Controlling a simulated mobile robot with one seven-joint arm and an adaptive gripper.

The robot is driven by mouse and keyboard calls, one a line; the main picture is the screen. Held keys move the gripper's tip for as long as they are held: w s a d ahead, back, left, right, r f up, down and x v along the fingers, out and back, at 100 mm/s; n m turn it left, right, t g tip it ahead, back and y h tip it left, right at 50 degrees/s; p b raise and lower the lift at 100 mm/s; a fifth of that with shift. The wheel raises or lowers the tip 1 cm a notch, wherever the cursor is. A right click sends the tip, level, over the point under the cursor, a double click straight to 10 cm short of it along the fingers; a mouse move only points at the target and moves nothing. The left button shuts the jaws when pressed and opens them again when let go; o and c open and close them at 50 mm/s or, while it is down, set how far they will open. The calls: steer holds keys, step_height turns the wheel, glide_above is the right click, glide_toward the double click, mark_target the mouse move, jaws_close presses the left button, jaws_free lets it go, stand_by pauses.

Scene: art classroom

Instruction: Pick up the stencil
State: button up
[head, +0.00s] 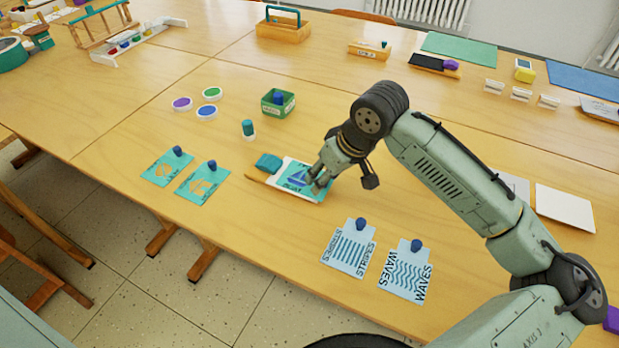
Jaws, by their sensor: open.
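A teal stencil with a dark blue boat shape (297,177) lies on a white sheet on a wooden board (256,177). My gripper (317,186) is open, low over the right part of this stencil; its fingers hide some of it. I cannot tell whether they touch it. Two teal stencils with blue knobs, the left one (159,174) and the right one (192,188), lie to the left. Two light blue stencils with knobs, one marked STRIPES (341,262) and one marked WAVES (396,285), lie nearer the front edge.
A teal block (268,162) sits at the board's left end. A green box (287,103), a teal-topped dabber (248,129) and round ink pads (207,112) stand behind. White sheets (565,207) lie behind my arm. The table (130,118) is clear at left centre.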

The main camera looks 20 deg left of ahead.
steer(key=shift+c, duration=0.3)
jaws_close()
stand_by(0.3)
